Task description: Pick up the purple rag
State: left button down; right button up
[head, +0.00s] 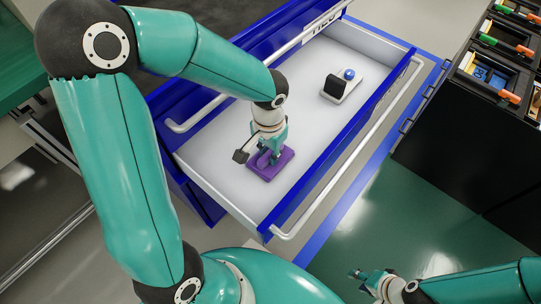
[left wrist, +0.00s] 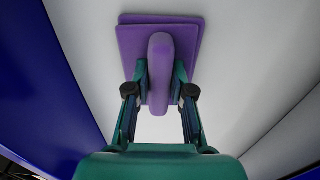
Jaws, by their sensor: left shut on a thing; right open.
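The purple rag (head: 284,156) lies as a flat purple pad on the white floor of the open blue drawer, near the drawer's left end. In the left wrist view the rag (left wrist: 191,34) shows a rounded raised ridge on top. My left gripper (head: 266,158) reaches down into the drawer. Its fingers (left wrist: 160,92) are shut on the ridge from both sides. My right gripper (head: 371,276) is open and empty at the bottom of the head view, outside the drawer, over the green floor.
A dark cabinet (head: 450,140) with bins of coloured tools stands at the right.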

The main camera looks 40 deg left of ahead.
aim_at(269, 152)
pick_arm(q)
jog(key=shift+r, duration=0.1)
notch_tip(269, 152, up, 20)
jog(key=p, duration=0.6)
